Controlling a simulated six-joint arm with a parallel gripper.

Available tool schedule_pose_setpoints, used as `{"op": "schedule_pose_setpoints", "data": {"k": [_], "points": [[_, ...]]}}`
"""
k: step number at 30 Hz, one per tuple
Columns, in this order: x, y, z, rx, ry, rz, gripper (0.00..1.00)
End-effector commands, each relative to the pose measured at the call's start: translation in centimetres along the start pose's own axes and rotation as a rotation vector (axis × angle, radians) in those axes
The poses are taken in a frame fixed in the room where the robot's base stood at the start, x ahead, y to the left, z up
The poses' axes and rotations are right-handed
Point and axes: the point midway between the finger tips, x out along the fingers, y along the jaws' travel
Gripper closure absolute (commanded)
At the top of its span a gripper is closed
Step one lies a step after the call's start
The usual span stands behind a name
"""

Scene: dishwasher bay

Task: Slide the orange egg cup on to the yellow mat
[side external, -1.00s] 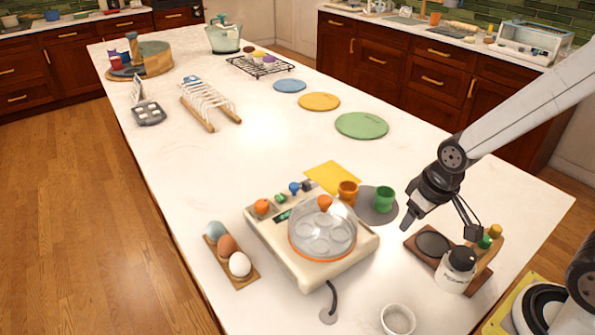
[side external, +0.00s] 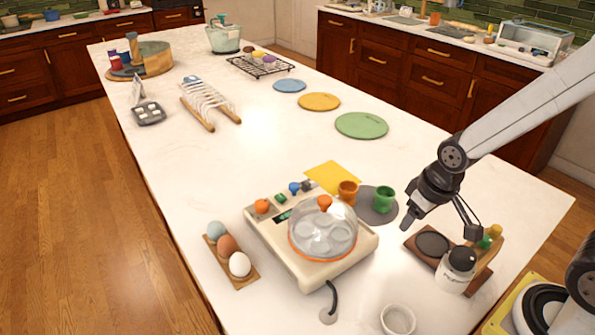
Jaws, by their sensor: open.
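The orange egg cup (side external: 347,192) stands upright near the left edge of a round grey mat (side external: 380,214), beside the yellow mat. The yellow mat (side external: 332,174) lies flat on the white counter, just behind and left of the orange cup. A green egg cup (side external: 384,198) stands on the grey mat to the right of the orange one. My gripper (side external: 432,221) is open and empty, pointing down, to the right of the green cup and apart from both cups.
A cream egg cooker (side external: 270,239) with a clear dome stands just in front and left of the cups. A wooden stand (side external: 414,238) with a white jar (side external: 455,272) is close to my gripper. An egg tray (side external: 221,267) is at left.

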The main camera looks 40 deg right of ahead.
Motion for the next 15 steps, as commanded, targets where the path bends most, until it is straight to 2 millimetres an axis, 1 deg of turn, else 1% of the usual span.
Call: {"op": "schedule_pose_setpoints", "data": {"k": [4, 5, 6, 7, 8, 9, 15], "points": [[0.0, 0.0, 0.0, 0.0, 0.0, 0.0, 0.41], [0.0, 0.0, 0.0, 0.0, 0.0, 0.0, 0.38], [0.0, 0.0, -0.01, 0.0, 0.0, 0.0, 0.25], [0.0, 0.0, -0.02, -0.001, 0.0, 0.0, 0.16], [0.0, 0.0, -0.04, -0.002, 0.0, 0.0, 0.06], [0.0, 0.0, -0.09, -0.006, 0.0, 0.0, 0.0], [0.08, 0.06, -0.75, -0.06, -0.003, 0.0, 0.0]]}}
